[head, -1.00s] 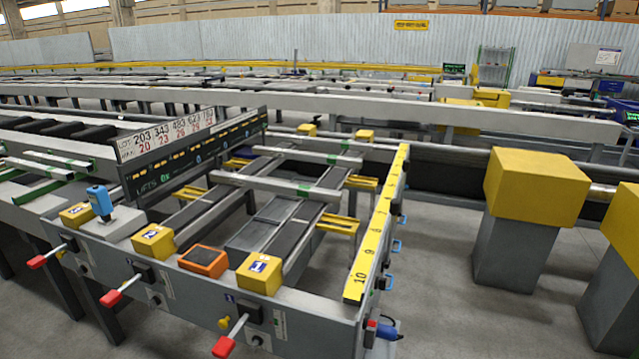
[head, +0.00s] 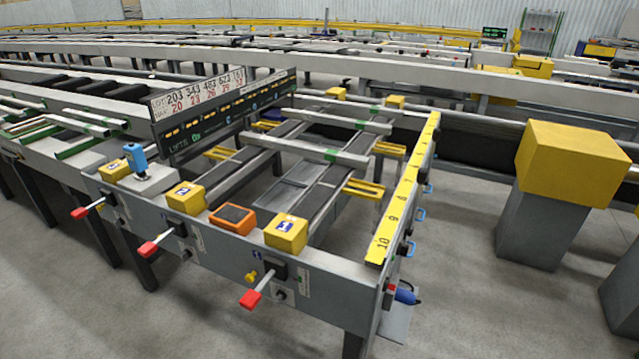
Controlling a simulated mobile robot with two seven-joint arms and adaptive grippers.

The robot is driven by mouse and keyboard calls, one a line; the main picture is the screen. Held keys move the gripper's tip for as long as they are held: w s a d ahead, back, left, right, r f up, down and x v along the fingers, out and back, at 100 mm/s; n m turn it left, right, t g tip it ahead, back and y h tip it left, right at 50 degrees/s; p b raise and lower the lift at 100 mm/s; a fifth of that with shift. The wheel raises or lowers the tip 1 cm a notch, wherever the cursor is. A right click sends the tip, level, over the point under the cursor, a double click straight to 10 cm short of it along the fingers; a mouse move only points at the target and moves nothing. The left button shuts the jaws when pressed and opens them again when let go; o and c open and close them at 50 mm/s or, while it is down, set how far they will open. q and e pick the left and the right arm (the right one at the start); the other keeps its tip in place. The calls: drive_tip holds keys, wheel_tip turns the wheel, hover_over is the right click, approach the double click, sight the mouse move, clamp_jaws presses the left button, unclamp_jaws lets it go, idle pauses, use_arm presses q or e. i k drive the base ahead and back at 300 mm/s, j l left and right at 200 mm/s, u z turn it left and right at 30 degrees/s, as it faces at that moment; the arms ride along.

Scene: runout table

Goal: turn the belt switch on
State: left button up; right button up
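The runout table's grey front panel (head: 325,290) carries several controls. Three levers with red grips stick out from it: the left lever (head: 80,213), the middle lever (head: 148,248) and the right lever (head: 251,299). Each comes out of a black box, such as the right box (head: 273,269). Small dark knobs sit below, one of them near the right lever (head: 280,295). A yellow knob (head: 251,276) is left of the right box. I cannot tell which control is the belt switch or read its position. Neither gripper is in view.
Yellow numbered blocks (head: 286,234), an orange-framed unit (head: 233,217) and a blue device (head: 136,158) sit on the front rail. A yellow ruler (head: 405,190) edges the table's right side. A yellow-topped pillar (head: 570,165) stands right. The floor in front is clear.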

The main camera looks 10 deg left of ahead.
sight(386, 286)
drive_tip(key=u, duration=0.45)
drive_tip(key=l+u, duration=0.8)
drive_tip(key=k+l+u, duration=0.2)
drive_tip(key=l, duration=0.35)
drive_tip(key=l+u, duration=0.2)
drive_tip(key=l, duration=0.3)
drive_tip(key=k+l, duration=0.1)
drive_tip(key=l, duration=0.2)
drive_tip(key=l+u, duration=0.1)
drive_tip(key=l, duration=0.25)
drive_tip(key=k+l, duration=0.15)
drive_tip(key=l, duration=0.15)
